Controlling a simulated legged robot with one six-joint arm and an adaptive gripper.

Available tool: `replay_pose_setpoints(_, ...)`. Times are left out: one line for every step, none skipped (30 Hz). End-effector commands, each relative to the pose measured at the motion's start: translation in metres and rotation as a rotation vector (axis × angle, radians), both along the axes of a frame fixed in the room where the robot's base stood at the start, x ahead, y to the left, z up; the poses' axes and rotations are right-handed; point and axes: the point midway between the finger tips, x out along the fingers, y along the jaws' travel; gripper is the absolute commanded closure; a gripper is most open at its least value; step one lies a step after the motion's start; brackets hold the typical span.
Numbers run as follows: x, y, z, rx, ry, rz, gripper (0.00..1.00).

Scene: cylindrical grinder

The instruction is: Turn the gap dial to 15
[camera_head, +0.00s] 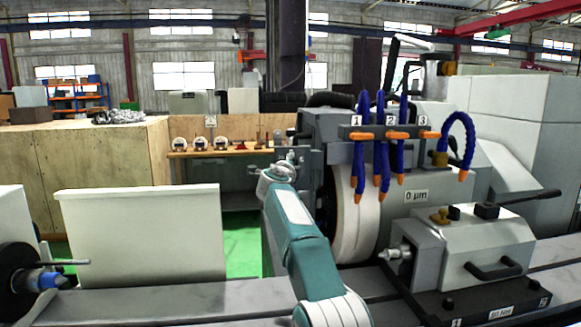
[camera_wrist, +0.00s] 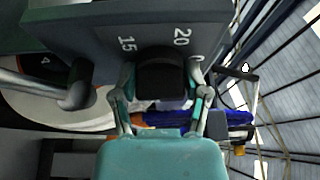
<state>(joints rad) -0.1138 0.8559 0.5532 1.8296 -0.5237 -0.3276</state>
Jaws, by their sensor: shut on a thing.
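The gap dial (camera_wrist: 161,72) is a black knob on a dark grey housing (camera_wrist: 85,25) in the wrist view. The marks 15 and 20 are printed above it, 15 to the upper left and 20 to the upper right. Another mark at the right is partly hidden by a finger. I cannot make out a pointer on the knob. My gripper (camera_wrist: 161,82) has a finger on each side of the dial and is shut on it. In the head view my gripper (camera_head: 284,166) is at the left side of the grinder head, where the dial is hidden.
The grinding wheel (camera_head: 356,222), blue coolant hoses (camera_head: 384,140) with orange tips and a display reading 0 µm (camera_head: 416,196) are right of my arm. The tailstock (camera_head: 470,250) stands at lower right. A shelf with gauges (camera_head: 220,152) is behind at left.

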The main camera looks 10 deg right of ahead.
Motion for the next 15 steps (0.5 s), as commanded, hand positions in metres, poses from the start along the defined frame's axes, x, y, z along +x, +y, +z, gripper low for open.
replay_pose_setpoints(0.0003, -0.0013, -0.0008, 0.036, 0.000, -0.003, 0.88)
replay_pose_setpoints(0.0003, -0.0016, -0.0010, 0.057, 0.000, -0.003, 0.88)
replay_pose_setpoints(0.0004, -0.0016, -0.0014, 0.083, 0.001, -0.003, 0.88)
replay_pose_setpoints(0.0005, -0.0017, -0.0016, 0.103, 0.002, -0.003, 0.88)
replay_pose_setpoints(0.0007, -0.0017, -0.0022, 0.121, 0.002, -0.003, 0.88)
replay_pose_setpoints(0.0007, -0.0018, -0.0021, 0.143, 0.003, -0.003, 0.88)
replay_pose_setpoints(0.0008, -0.0019, -0.0023, 0.157, 0.003, -0.003, 0.88)
replay_pose_setpoints(0.0007, -0.0020, -0.0025, 0.171, 0.004, -0.004, 0.88)
replay_pose_setpoints(0.0006, -0.0022, -0.0024, 0.189, 0.003, -0.004, 0.88)
replay_pose_setpoints(0.0007, -0.0022, -0.0025, 0.200, 0.004, -0.004, 0.88)
replay_pose_setpoints(0.0008, -0.0021, -0.0030, 0.211, 0.005, -0.004, 0.88)
replay_pose_setpoints(0.0008, -0.0023, -0.0031, 0.222, 0.005, -0.004, 0.88)
replay_pose_setpoints(0.0010, -0.0022, -0.0033, 0.231, 0.005, -0.004, 0.88)
replay_pose_setpoints(0.0010, -0.0024, -0.0037, 0.236, 0.006, -0.005, 0.88)
replay_pose_setpoints(0.0011, -0.0025, -0.0042, 0.244, 0.007, -0.005, 0.88)
